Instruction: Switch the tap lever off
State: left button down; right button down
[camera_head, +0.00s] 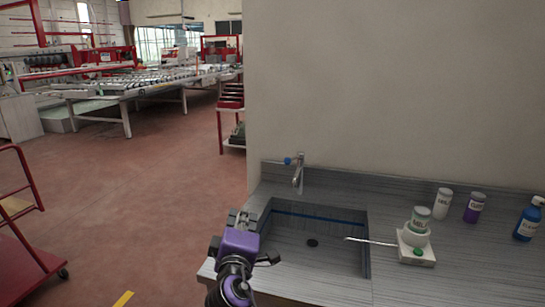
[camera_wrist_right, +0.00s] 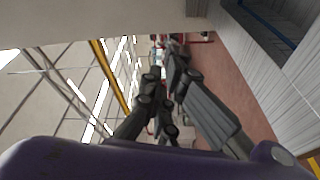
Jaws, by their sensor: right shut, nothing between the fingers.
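The tap (camera_head: 298,180) is a chrome faucet standing at the back edge of the sink (camera_head: 330,250). Its lever, with a blue end (camera_head: 288,161), sticks out to the left at the top of the tap. I cannot make out any water stream. My right gripper (camera_head: 243,214), with a purple body, is over the sink's left front edge, in front of and left of the tap and apart from it. In the right wrist view its dark fingers (camera_wrist_right: 164,75) are together and empty. The tap does not show there. My left gripper is out of view.
A wall rises behind. A red cart (camera_head: 25,265) stands at the left on open floor.

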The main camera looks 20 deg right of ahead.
aim_at(293, 158)
jog(key=i+l, duration=0.25)
jog(key=i, duration=0.15)
jog(key=i+l, duration=0.25)
jog(key=i, duration=0.15)
